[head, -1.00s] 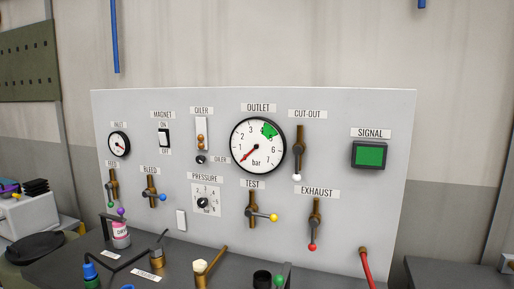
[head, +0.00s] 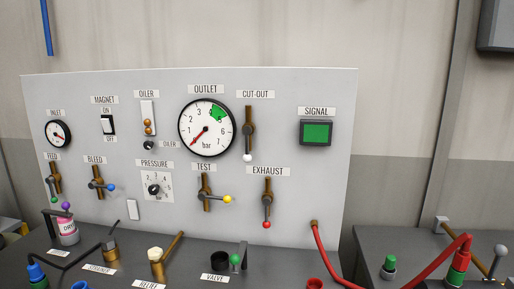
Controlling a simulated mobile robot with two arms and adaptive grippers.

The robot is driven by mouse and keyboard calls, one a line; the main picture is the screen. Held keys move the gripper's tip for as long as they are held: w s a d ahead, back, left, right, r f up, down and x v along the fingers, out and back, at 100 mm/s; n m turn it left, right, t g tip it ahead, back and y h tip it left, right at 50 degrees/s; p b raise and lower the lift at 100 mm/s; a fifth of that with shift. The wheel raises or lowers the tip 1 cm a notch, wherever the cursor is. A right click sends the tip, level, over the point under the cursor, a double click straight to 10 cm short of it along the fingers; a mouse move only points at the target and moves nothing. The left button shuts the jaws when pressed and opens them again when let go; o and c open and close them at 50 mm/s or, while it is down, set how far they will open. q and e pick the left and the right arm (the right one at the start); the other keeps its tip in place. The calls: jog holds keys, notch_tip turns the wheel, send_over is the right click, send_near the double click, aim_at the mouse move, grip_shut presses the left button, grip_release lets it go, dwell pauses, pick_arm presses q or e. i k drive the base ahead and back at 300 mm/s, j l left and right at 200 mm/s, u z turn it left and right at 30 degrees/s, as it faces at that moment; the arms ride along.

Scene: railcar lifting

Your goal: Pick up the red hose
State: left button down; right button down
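The red hose (head: 323,254) comes out of a brass fitting at the lower right of the grey panel. It runs down and right and leaves the bottom edge of the picture. A red hose also arches over the dark bench at the right (head: 434,250) and ends at a red and green coupling (head: 458,268). Whether these are one hose cannot be told, as the part between lies at or below the picture edge. Neither of my grippers is in view.
The grey control panel (head: 290,190) with gauges and levers stands upright behind the bench. Brass fittings, a blue-capped part (head: 36,272) and a valve (head: 219,261) stand along its front.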

aim_at(462, 259)
jog(key=i+j+z, duration=0.1)
jog(key=z, duration=0.3)
jog(key=i+j+z, duration=0.15)
jog(key=z, duration=0.25)
jog(key=i+j+z, duration=0.25)
jog(key=z, duration=0.2)
